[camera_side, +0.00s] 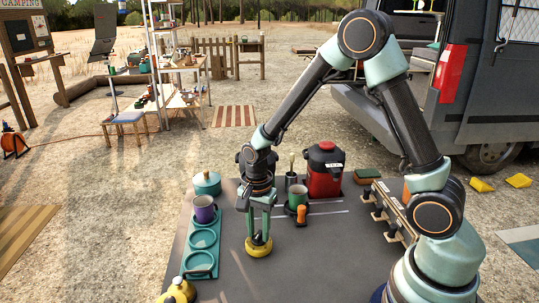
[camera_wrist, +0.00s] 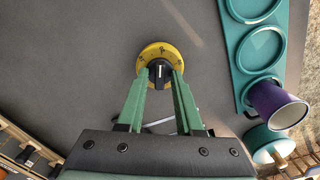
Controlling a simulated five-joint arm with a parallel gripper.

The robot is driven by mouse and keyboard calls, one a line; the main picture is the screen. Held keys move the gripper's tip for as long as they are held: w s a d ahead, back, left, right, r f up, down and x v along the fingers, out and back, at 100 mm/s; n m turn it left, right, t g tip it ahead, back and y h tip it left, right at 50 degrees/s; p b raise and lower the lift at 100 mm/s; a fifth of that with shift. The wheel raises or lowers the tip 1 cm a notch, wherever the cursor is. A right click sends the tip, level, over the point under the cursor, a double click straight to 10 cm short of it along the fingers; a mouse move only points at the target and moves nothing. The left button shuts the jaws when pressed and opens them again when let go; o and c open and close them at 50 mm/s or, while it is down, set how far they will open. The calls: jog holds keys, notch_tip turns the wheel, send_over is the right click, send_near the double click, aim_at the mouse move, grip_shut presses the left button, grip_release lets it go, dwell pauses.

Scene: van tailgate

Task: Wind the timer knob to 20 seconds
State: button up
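The timer is a round yellow disc with dark marks on its face and a black knob on top; it stands on the dark mat. It shows in the side view (camera_side: 258,247) and in the wrist view (camera_wrist: 148,57). The black knob (camera_wrist: 160,72) carries a pale pointer line. My gripper (camera_side: 259,236) points straight down at the timer. Its two green fingers, also in the wrist view (camera_wrist: 161,76), stand apart on either side of the knob. I cannot tell whether the fingertips touch it. The dial's numbers are too small to read.
A teal tray (camera_side: 203,240) with round recesses lies left, with a purple mug (camera_side: 204,208) at its far end. A teal pot (camera_side: 207,183), a red canister (camera_side: 325,170) and a green cup (camera_side: 297,195) stand behind. A yellow object (camera_side: 178,291) is at the front left.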

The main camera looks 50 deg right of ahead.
jog(key=shift+r, duration=3.5)
jog(key=shift+r, duration=0.25)
jog(key=s+d+r+n+t, duration=0.1)
jog(key=s+r+n+t, duration=0.4)
jog(key=s+r+n, duration=0.4)
notch_tip(320, 180, up, 5)
jog(key=n, duration=0.6)
jog(key=shift+d+f+t, duration=0.15)
jog(key=shift+d+t, duration=0.05)
jog(key=shift+t, duration=0.1)
